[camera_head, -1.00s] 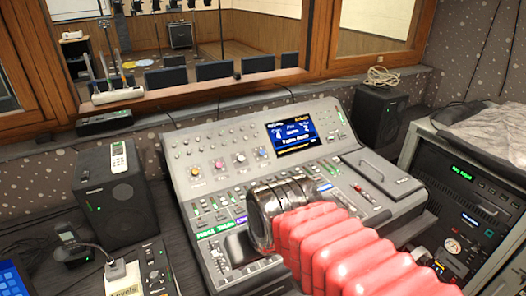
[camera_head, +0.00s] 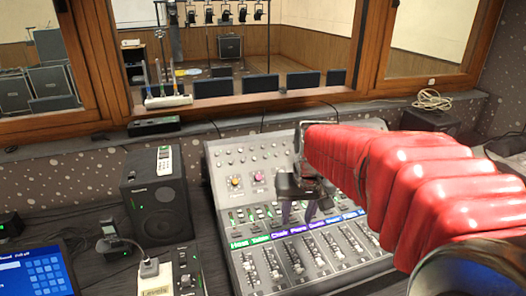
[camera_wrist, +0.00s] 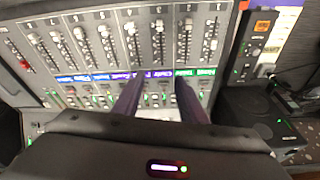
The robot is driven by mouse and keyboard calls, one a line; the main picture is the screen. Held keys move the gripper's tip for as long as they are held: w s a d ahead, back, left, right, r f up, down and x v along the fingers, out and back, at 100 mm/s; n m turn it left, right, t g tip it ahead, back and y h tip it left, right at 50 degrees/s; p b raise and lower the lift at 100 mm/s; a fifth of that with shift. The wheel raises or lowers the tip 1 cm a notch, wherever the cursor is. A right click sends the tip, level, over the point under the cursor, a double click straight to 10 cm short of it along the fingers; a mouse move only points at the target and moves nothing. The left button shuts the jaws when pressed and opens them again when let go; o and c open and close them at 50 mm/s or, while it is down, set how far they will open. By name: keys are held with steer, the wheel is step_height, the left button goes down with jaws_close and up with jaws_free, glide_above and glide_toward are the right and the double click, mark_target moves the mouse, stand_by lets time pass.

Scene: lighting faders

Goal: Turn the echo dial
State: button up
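The mixing console (camera_head: 222,160) stands in front of the window. An orange dial (camera_head: 235,182) and a pink dial (camera_head: 259,178) show on its upper left panel. No dial label is readable, so I cannot tell which is the echo dial. My red arm hides the console's screen and the panel right of the pink dial. My gripper (camera_head: 298,214) is right of and below the pink dial, over the channel strip. In the wrist view my gripper (camera_wrist: 156,84) has two dark fingers apart with nothing between them. The coloured dials cannot be made out there.
Several faders (camera_head: 297,262) fill the console's front, below a coloured label strip. A black speaker (camera_head: 155,205) stands left of the console. A small box with a plug (camera_head: 150,270) and a blue screen (camera_head: 35,270) are at front left.

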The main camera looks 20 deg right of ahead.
steer(key=w+d+f, duration=0.1)
steer(key=w+d, duration=0.7)
steer(key=w, duration=0.3)
steer(key=w+d+f, duration=0.2)
steer(key=w+d, duration=0.6)
steer(key=w, duration=0.2)
steer(key=w+d+r+n+t, duration=0.1)
steer(key=w+d+r+n, duration=0.1)
steer(key=w+r, duration=0.3)
steer(key=shift+w+r+n+t+y, duration=0.35)
steer(key=shift+r+n, duration=0.35)
steer(key=shift+n, duration=0.2)
steer(key=shift+d, duration=0.1)
steer(key=x, duration=1.3)
steer(key=shift+f, duration=0.45)
steer(key=shift+c, duration=0.4)
